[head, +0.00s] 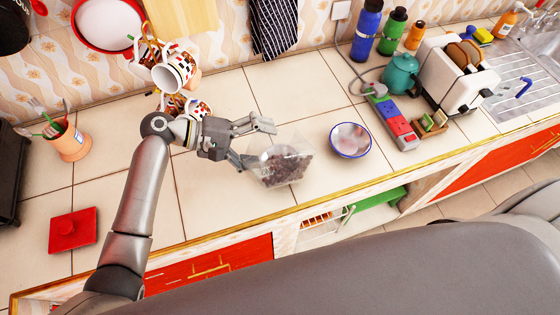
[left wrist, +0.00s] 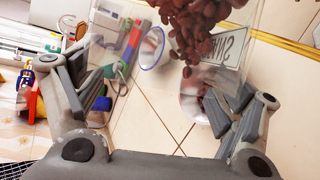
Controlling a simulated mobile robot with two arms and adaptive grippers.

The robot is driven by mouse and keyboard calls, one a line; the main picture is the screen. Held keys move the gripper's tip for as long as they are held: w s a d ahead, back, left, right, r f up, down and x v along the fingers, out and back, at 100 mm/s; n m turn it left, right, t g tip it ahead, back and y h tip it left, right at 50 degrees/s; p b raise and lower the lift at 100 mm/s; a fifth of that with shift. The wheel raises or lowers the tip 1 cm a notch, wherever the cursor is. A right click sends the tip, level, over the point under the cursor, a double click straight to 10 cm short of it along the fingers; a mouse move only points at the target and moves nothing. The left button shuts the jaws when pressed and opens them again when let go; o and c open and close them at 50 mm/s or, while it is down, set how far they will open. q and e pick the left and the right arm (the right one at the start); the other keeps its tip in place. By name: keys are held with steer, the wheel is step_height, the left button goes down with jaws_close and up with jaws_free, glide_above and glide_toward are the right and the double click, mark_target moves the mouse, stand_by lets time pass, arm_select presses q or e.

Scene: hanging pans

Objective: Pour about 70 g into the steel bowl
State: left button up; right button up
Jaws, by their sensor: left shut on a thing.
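A clear container (head: 281,163) with dark brown pieces in it is held above the counter by my left gripper (head: 258,144). The gripper's fingers are shut on the container's sides. In the left wrist view the brown pieces (left wrist: 195,25) gather toward the far end, and a partly readable label shows through the clear wall. A round bowl (head: 350,140) with a blue rim and a shiny greyish-pink inside stands on the counter just right of the container, apart from it. Whether it is steel is hard to tell. My right gripper is not in view.
A power strip (head: 394,120), teal kettle (head: 401,73) and toaster (head: 459,70) stand right of the bowl. Mugs (head: 173,72) hang behind my left arm. A red lid-like square (head: 73,231) lies at left. The counter's front edge is close to the container.

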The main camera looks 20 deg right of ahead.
arm_select(q)
steer(key=shift+s+d+m+t+y+b, duration=0.2)
steer(key=shift+s+d+m+t, duration=0.15)
steer(key=shift+s, duration=0.15)
steer(key=shift+s+d+m+t+y+b, duration=0.2)
steer(key=shift+s+d+m+t, duration=0.15)
steer(key=shift+s, duration=0.4)
steer(key=shift+a+r, duration=0.1)
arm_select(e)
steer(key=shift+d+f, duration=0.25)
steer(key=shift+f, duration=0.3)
arm_select(q)
steer(key=shift+d, duration=0.2)
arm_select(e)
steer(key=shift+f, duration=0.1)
